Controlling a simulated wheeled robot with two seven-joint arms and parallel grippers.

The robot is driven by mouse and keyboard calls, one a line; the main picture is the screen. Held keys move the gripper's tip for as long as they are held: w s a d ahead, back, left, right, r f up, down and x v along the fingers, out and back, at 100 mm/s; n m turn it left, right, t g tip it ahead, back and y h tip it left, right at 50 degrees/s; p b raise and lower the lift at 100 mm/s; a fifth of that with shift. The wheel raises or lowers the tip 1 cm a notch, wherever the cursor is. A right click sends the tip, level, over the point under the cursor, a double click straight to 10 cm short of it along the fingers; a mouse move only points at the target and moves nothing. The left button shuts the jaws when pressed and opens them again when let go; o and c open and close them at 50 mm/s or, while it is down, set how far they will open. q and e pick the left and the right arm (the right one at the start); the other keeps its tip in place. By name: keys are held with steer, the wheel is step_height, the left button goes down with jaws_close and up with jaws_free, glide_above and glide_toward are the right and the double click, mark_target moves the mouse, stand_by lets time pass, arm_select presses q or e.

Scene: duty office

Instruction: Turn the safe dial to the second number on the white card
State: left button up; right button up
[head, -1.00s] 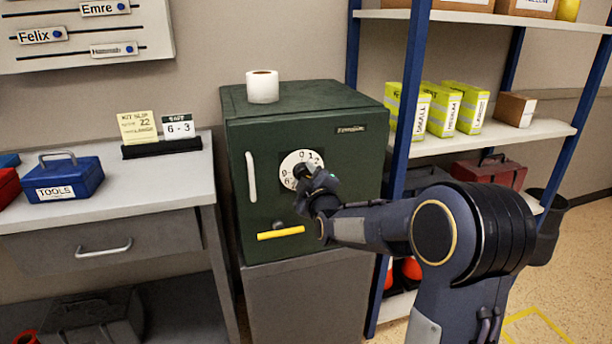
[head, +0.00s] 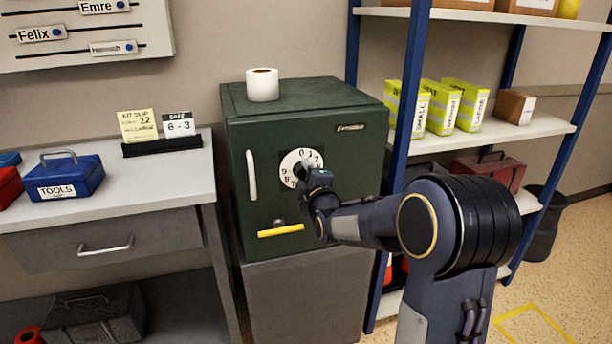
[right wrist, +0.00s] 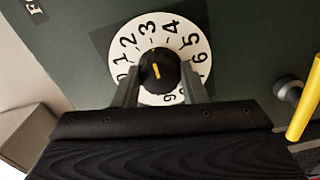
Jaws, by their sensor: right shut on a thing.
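The green safe (head: 350,170) stands shut in the head view, with a white dial (head: 288,160) on its door. The white card (head: 179,126) on the desk reads SAFE 6 - 3. My right gripper (head: 304,173) is at the dial. In the right wrist view its fingers (right wrist: 158,80) are shut on the black dial knob (right wrist: 165,57), one on each side. The yellow line on the knob lies roughly along the direction of the 3 on the white number ring (right wrist: 133,62). The fingers hide part of the ring. My left gripper is out of view.
A yellow handle (head: 281,230) sits below the dial and a pale grip (head: 251,175) is at the door's left. A paper roll (head: 262,84) stands on the safe. A blue-posted shelf (head: 550,127) is close on the right. The desk (head: 110,195) is at left.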

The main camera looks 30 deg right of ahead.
steer(key=shift+f, duration=0.1)
steer(key=o, duration=1)
steer(key=shift+c, duration=0.2)
steer(key=shift+s, duration=0.1)
steer(key=v, duration=0.7)
steer(key=shift+s+p, duration=0.35)
steer(key=shift+p, duration=0.1)
steer(key=shift+a, duration=0.1)
